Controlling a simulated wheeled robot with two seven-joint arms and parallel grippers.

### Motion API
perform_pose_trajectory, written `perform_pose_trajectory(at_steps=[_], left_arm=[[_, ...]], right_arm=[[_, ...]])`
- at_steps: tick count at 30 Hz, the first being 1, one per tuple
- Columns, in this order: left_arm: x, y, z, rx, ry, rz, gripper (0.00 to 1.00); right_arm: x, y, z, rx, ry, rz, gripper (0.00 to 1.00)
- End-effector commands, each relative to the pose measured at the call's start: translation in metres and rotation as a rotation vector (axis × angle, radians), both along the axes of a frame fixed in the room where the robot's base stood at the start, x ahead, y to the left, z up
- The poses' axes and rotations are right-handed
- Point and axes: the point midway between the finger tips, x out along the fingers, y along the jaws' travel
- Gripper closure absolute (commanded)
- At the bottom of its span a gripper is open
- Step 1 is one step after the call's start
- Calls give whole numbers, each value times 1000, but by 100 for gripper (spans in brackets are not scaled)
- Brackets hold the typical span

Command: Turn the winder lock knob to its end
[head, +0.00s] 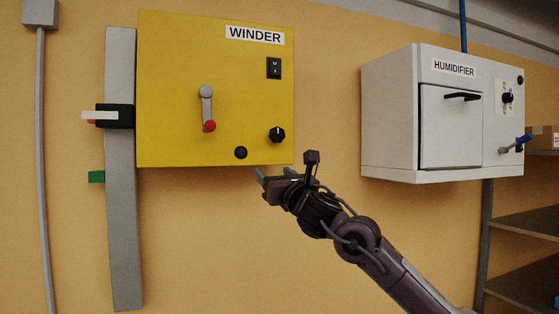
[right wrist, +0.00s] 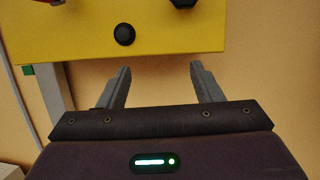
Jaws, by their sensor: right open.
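The yellow winder box (head: 185,60) hangs on the wall, labelled WINDER. A black knob with a pale pointer mark (head: 277,135) is at its lower right; its lower edge shows at the top of the right wrist view (right wrist: 184,3). A round black knob or button (head: 241,152) sits lower and to its left, and also shows in the right wrist view (right wrist: 124,34). No label tells which is the lock knob. My right gripper (head: 261,180) is open and empty, just below the box's bottom edge, apart from both. My left gripper is not in view.
A grey crank with a red grip (head: 208,125) and a black rocker switch (head: 274,68) are on the winder's face. Left of it is a grey channel (head: 122,220) with a black lever unit (head: 115,116). The white humidifier (head: 400,120) hangs right, near shelves (head: 525,225).

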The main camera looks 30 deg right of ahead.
Motion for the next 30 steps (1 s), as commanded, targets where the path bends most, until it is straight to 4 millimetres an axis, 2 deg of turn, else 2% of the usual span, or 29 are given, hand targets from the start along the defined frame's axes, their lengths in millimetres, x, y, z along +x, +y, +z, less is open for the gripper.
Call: perform_pose_trajectory(at_steps=[1, 3, 6, 10, 15, 21, 30], left_arm=[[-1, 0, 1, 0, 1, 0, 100], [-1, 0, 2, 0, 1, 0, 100], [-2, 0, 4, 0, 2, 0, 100], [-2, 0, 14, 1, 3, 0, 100], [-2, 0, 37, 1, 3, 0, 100], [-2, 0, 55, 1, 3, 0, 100], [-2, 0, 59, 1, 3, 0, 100]], right_arm=[[-11, -12, 26, -68, -29, -32, 41], [-21, -22, 46, -135, -49, -62, 41], [-27, -29, 61, -183, -63, -82, 41], [-18, -32, 71, -191, -65, -87, 41], [7, -35, 84, -187, -65, -85, 41], [32, -38, 91, -188, -65, -85, 41], [42, -40, 91, -190, -66, -86, 41]])
